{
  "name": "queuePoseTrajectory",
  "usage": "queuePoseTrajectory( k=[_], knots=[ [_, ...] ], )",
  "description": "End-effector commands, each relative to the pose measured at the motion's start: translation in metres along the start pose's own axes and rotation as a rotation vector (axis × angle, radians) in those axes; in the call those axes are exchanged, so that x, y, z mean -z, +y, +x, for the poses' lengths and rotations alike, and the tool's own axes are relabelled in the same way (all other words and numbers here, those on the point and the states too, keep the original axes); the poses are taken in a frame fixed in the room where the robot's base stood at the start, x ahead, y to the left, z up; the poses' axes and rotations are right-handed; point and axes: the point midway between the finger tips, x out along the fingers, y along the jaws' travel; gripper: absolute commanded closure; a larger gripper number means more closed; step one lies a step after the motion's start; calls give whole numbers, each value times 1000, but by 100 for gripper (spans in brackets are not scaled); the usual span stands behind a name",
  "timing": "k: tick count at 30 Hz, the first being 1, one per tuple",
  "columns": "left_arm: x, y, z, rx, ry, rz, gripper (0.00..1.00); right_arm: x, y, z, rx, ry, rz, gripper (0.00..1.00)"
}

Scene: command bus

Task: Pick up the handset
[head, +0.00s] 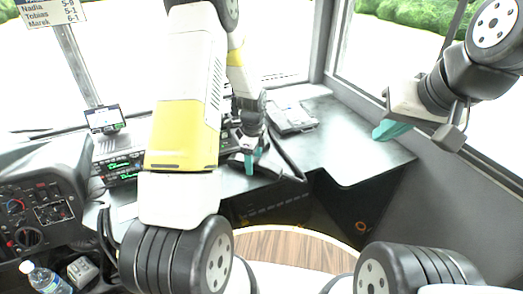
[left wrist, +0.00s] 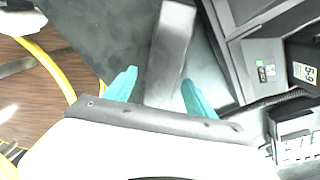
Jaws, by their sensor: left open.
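The handset (head: 287,158) is a long dark bar at the front edge of the grey dash counter. In the left wrist view the grey handset (left wrist: 172,45) runs down between my two teal fingers, with a gap on each side; its near end is hidden by the gripper body. My left gripper (head: 250,163) is open at the handset, in the head view just left of it. The left wrist view shows both fingertips of the gripper (left wrist: 160,90) apart. My right gripper (head: 391,130) hangs over the counter's right end, away from the handset; its finger gap is not clear.
A grey device (head: 292,117) lies on the counter behind the handset. Radio units with green displays (head: 122,168) and a small screen (head: 104,118) stand to the left. A bottle (head: 45,279) is at lower left. The counter's right part is clear.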

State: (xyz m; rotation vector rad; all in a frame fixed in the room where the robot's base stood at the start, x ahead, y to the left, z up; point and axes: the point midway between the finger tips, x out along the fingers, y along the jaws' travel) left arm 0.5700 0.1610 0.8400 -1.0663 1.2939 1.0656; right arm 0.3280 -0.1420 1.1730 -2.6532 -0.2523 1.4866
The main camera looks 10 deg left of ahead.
Motion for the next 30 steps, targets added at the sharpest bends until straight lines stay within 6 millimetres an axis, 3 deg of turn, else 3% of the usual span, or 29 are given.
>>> queuePoseTrajectory(
  k=[2,9,12,23,30],
  knots=[
    [0,0,0,0,0,0,38,0,0,0,0,0,0,100],
    [0,0,0,0,0,-1,85,0,0,0,0,0,0,100],
    [0,0,0,0,0,-1,100,0,0,0,0,0,0,100],
    [0,0,-4,1,0,-1,100,0,0,0,0,0,0,100],
    [0,-1,-30,3,0,-1,100,0,0,0,0,0,0,100]
  ],
)
